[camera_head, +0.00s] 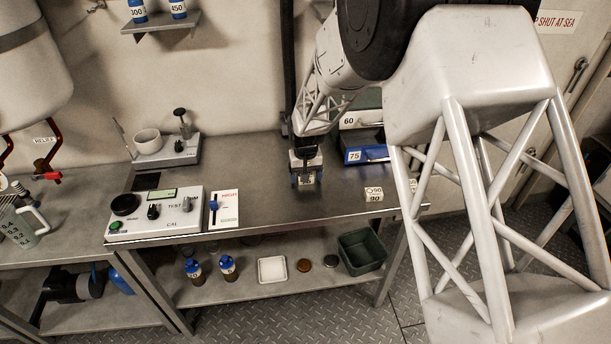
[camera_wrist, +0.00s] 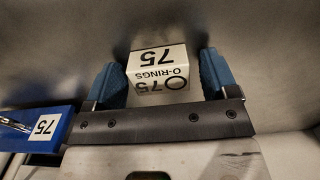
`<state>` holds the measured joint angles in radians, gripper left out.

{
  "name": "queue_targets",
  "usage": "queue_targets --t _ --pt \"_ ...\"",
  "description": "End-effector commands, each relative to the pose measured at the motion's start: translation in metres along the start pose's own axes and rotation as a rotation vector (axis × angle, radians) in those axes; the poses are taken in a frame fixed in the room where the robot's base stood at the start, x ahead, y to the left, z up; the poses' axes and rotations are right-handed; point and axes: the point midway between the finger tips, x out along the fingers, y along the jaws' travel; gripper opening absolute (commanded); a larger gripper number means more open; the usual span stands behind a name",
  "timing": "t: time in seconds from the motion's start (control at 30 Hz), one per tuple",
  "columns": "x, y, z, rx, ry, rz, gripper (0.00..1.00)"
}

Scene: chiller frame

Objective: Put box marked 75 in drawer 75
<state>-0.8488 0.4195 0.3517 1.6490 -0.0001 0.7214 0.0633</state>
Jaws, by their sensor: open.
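The white box marked 75 and O-RINGS (camera_wrist: 158,72) stands between the two blue fingers of my gripper (camera_wrist: 160,82) in the wrist view, with a small gap visible on each side. In the head view my gripper (camera_head: 306,172) is low over the bench, with the box (camera_head: 306,179) at its fingertips. The jaws are open. The blue drawer labelled 75 (camera_head: 366,155) is to the right of my gripper and seems pulled out, with a dark space behind its front. Its blue front (camera_wrist: 40,127) also shows at the left of the wrist view.
A drawer labelled 60 (camera_head: 361,120) sits above drawer 75. Another white box marked 90 (camera_head: 374,194) stands near the bench's front right edge. A control panel (camera_head: 155,212) and a card with a blue slider (camera_head: 224,209) lie to the left. The bench (camera_head: 262,165) between them is clear.

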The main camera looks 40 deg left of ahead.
Motion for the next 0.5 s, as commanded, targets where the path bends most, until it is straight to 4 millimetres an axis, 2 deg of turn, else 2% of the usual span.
queue_targets --t 0.27,0.5 --pt "-0.013 0.000 0.000 0.000 0.000 0.000 0.80" --pt "-0.045 0.000 -0.001 0.000 0.002 0.000 0.80"
